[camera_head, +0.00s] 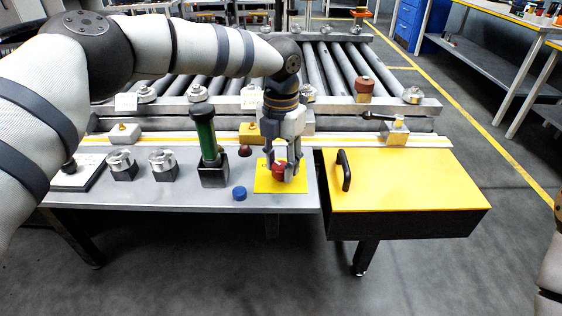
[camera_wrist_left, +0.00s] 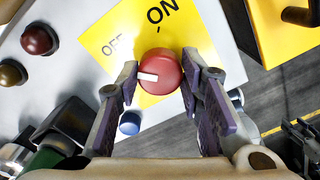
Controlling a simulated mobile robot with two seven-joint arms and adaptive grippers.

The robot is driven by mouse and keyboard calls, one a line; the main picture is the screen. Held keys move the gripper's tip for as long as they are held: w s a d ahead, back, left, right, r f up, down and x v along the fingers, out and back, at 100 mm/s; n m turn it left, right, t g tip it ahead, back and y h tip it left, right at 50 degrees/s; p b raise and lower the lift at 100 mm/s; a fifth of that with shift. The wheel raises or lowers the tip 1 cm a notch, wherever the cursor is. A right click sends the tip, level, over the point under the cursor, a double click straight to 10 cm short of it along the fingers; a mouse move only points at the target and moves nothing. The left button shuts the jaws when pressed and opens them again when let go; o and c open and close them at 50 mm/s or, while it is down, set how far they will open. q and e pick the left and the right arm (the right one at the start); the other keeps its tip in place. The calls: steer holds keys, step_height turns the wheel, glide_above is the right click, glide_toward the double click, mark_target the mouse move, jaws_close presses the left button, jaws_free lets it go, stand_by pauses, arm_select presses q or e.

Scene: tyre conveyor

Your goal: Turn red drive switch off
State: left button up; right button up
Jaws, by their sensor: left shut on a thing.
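The red drive switch (camera_head: 278,171) is a round red knob on a yellow plate (camera_head: 266,185) on the grey bench. In the left wrist view the knob (camera_wrist_left: 160,72) has a white mark on its left side, pointing left, below the OFF label (camera_wrist_left: 113,44). The ON label (camera_wrist_left: 162,11) is above the knob. My left gripper (camera_head: 284,176) points down over the plate, its fingers shut on the knob from two sides. It also shows in the left wrist view (camera_wrist_left: 160,84). Only part of my right arm shows at the right edge; its gripper is out of view.
A blue button (camera_head: 239,193) and a dark red knob (camera_head: 244,150) are left of the plate. A green-handled lever (camera_head: 204,132) stands further left. A yellow-topped drawer box (camera_head: 410,185) is to the right, and the roller conveyor (camera_head: 318,70) lies behind.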

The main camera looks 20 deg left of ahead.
mark_target(281, 166)
arm_select(q)
steer(key=o, duration=1.2)
steer(key=shift+c, duration=0.2)
step_height(281, 166, up, 12)
